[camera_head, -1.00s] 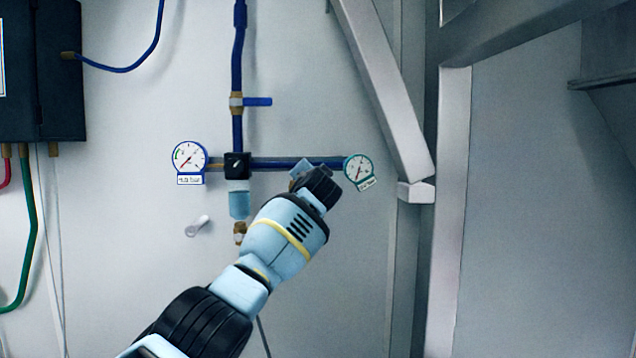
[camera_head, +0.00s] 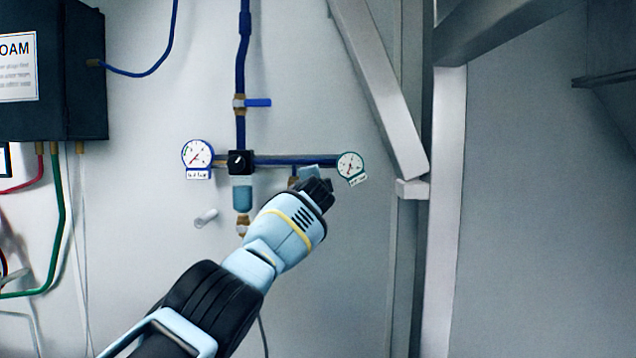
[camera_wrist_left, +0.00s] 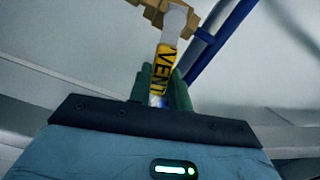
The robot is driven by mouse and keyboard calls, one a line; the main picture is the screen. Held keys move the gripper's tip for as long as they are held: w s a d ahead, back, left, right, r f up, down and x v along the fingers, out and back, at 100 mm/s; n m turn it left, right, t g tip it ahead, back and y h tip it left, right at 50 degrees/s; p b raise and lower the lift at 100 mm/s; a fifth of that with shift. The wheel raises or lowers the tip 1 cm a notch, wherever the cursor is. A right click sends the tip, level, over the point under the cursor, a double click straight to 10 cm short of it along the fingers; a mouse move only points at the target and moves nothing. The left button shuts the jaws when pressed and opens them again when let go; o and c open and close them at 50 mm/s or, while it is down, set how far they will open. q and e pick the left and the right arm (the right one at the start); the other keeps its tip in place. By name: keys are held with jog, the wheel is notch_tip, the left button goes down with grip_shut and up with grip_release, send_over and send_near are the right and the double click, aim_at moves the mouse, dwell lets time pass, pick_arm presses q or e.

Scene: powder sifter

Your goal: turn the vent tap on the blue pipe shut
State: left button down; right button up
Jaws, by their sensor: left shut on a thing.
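The vent tap has a pale metal lever with a yellow VENT label (camera_wrist_left: 164,65) on it. In the left wrist view the lever runs from a brass body (camera_wrist_left: 157,12) beside the blue pipe (camera_wrist_left: 222,40) down between my fingers. My left gripper (camera_wrist_left: 161,92) is shut on this lever. In the head view my left gripper (camera_head: 310,174) is just below the horizontal blue pipe (camera_head: 280,160), left of the right gauge. It hides most of the tap there; a small brass piece (camera_head: 292,182) shows beside it. My right gripper is in neither view.
A left gauge (camera_head: 197,154) and a right gauge (camera_head: 350,165) flank the pipe. Another tap with a blue lever (camera_head: 257,102) sits higher on the vertical pipe. A slanted metal beam (camera_head: 385,95) stands right, a dark box (camera_head: 85,75) at upper left.

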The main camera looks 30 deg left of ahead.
pick_arm(q)
jog(key=f+m, duration=0.1)
jog(key=m, duration=0.1)
jog(key=shift+d+f+m, duration=0.1)
jog(key=shift+f+m, duration=0.1)
jog(key=shift+m, duration=0.2)
jog(key=shift+p, duration=0.3)
jog(key=shift+f, duration=0.1)
jog(key=c, duration=1.3)
grip_release()
